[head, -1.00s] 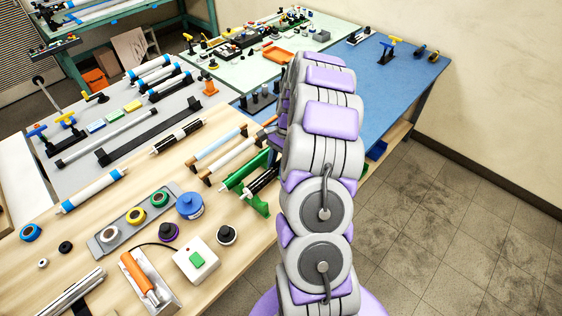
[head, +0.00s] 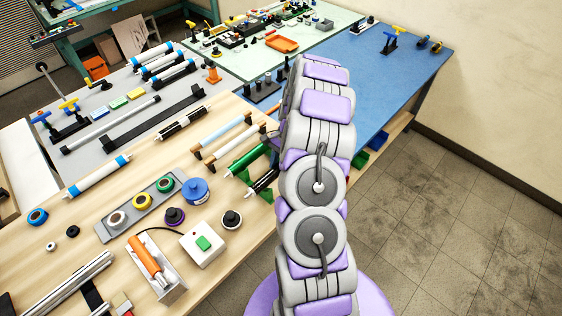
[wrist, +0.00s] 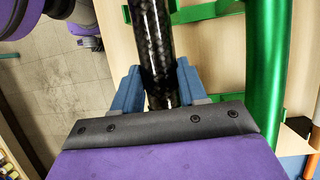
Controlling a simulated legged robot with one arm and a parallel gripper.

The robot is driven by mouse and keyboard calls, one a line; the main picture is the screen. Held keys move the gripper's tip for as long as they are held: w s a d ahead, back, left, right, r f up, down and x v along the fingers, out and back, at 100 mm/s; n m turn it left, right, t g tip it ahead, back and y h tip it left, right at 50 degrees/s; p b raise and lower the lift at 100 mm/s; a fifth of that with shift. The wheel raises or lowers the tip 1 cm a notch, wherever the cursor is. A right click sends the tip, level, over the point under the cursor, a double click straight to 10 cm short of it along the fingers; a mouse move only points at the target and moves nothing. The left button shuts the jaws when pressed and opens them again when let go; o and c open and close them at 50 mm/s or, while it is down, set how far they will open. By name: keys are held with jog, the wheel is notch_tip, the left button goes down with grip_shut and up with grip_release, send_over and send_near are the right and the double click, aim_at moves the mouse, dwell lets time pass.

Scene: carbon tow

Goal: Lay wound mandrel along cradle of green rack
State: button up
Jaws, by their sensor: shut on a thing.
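The wound mandrel (wrist: 153,40) is a glossy, black, mottled rod. In the wrist view my gripper (wrist: 156,82) is shut on it, with a blue jaw on each side. The green rack (wrist: 210,11) shows its brackets behind and right of the mandrel. A thick green tube (wrist: 268,65) runs alongside at the right, apart from the mandrel. In the head view the mandrel (head: 264,181) shows as a short dark length near the green rack (head: 267,195). My arm hides the rest there, including my gripper. I cannot tell whether the mandrel touches the cradle.
Another black rod (head: 183,123) lies on the wooden table, left of wooden-ended rods (head: 222,135). A spool tray (head: 140,208), a blue tin (head: 195,191) and a white switch box (head: 203,244) stand nearer. Open floor (head: 440,220) lies to the right.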

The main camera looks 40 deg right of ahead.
jog(key=shift+d+f, duration=0.4)
jog(key=shift+d, duration=0.45)
jog(key=shift+a+f, duration=0.2)
jog(key=shift+a, duration=0.45)
jog(key=o, duration=0.9)
jog(key=shift+d, duration=0.1)
jog(key=o, duration=0.4)
jog(key=shift+d+f, duration=0.15)
jog(key=shift+d, duration=0.25)
jog(key=shift+o, duration=0.2)
jog(key=shift+a, duration=0.1)
jog(key=shift+a, duration=0.1)
jog(key=shift+r, duration=0.3)
jog(key=p+v, duration=0.2)
jog(key=v, duration=1.5)
jog(key=shift+d+f, duration=0.2)
jog(key=shift+d, duration=0.1)
